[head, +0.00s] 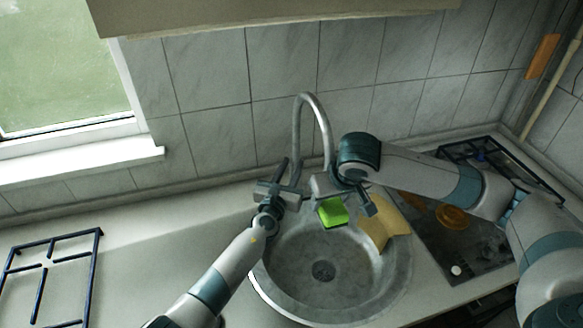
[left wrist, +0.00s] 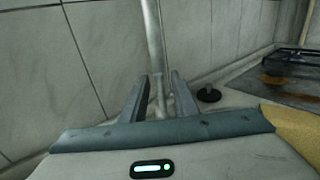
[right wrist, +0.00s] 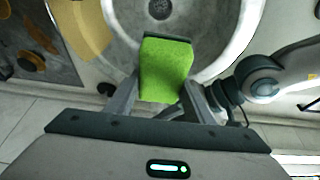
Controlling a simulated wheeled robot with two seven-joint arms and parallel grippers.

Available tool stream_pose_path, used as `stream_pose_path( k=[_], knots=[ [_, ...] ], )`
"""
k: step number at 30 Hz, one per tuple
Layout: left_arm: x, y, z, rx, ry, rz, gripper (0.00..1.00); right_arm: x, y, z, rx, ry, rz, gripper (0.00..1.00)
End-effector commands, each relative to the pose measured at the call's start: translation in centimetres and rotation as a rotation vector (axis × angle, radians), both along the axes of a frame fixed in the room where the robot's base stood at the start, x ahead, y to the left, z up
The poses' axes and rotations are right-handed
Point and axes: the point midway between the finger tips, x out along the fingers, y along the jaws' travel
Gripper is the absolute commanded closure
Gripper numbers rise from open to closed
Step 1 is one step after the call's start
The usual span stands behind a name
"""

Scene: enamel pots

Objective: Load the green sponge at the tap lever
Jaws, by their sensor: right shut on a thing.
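The green sponge (head: 332,212) is held over the back of the sink basin. My right gripper (head: 345,198) is shut on it, and the right wrist view shows the sponge (right wrist: 165,70) between the two fingers (right wrist: 160,97). The tall curved grey tap (head: 298,125) stands behind the sink. My left gripper (head: 289,172) is open at the tap's foot. In the left wrist view the tap post (left wrist: 155,45) and a thin part beside its foot, perhaps the lever (left wrist: 160,92), show between the open fingers (left wrist: 158,90). I cannot tell whether the fingers touch them.
The round sink (head: 300,285) is empty around its drain. A yellow cloth (head: 378,226) hangs over its right rim. A hob (head: 455,240) with burner parts lies to the right. A black pan grate (head: 45,275) lies on the left counter.

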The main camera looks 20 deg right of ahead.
Motion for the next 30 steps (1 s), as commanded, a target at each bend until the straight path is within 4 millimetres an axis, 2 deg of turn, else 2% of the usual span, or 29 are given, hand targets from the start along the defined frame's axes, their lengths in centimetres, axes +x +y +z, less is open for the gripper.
stream_pose_path(
  k=[7,8,9,11,30],
  knots=[
    [0.00,-0.03,0.02,0.000,0.000,0.000,0.73,0.00,0.00,0.00,0.000,0.000,0.000,0.70],
    [0.00,-0.03,0.02,0.000,0.000,0.000,0.78,0.00,0.00,0.00,0.000,0.000,0.000,0.70],
    [0.00,-0.02,0.02,0.000,0.000,0.000,0.87,0.00,0.00,0.00,0.000,0.000,0.000,0.70],
    [0.00,-0.02,0.03,0.000,0.000,0.000,1.00,0.00,0.00,0.00,0.000,0.000,0.000,0.70],
    [0.01,0.00,0.03,0.000,-0.001,0.000,1.00,0.00,0.00,0.00,0.000,0.000,0.000,0.70]
  ],
)
